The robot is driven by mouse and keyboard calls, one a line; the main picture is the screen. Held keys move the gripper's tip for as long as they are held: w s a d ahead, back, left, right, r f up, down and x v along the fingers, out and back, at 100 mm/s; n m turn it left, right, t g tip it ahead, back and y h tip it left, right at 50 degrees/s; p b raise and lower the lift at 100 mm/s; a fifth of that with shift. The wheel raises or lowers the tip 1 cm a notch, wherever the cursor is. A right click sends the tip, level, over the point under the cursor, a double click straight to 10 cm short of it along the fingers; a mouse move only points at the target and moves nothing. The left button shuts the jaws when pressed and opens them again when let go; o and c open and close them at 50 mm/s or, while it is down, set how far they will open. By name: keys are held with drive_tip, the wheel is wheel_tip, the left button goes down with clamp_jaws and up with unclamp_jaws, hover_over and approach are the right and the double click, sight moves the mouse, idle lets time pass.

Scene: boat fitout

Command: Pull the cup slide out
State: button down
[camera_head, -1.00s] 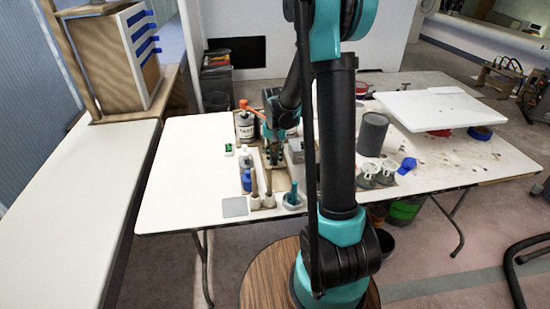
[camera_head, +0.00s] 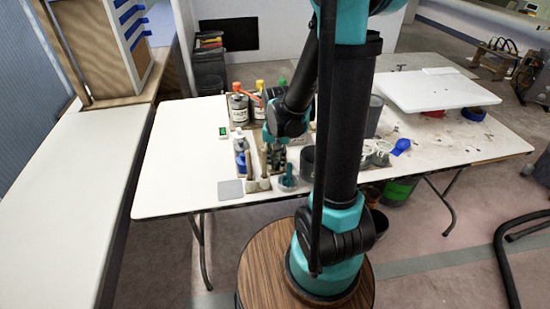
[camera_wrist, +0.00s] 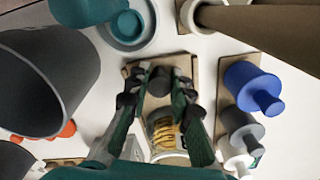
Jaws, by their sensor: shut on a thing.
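The cup slide (camera_wrist: 148,101) is a narrow wooden board with a dark round knob (camera_wrist: 160,79) at its top end in the wrist view. My gripper (camera_wrist: 157,86) is shut on the knob, one finger on each side. A clear cup with yellowish contents (camera_wrist: 164,131) shows on the board between my fingers. The near part of the slide is hidden by my gripper. In the head view my gripper (camera_head: 274,160) is low over the table, and my arm hides much of the slide.
A blue-capped bottle (camera_wrist: 252,86) and other small bottles stand right of the slide. A grey cup (camera_wrist: 40,80) and a teal pot (camera_wrist: 128,25) stand left. A wooden handle (camera_wrist: 255,28) crosses the upper right. The white table's (camera_head: 180,165) left side is clear.

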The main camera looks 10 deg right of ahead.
drive_tip(key=shift+w, duration=0.1)
drive_tip(key=c, duration=1.3)
unclamp_jaws()
wheel_tip(320, 180, up, 12)
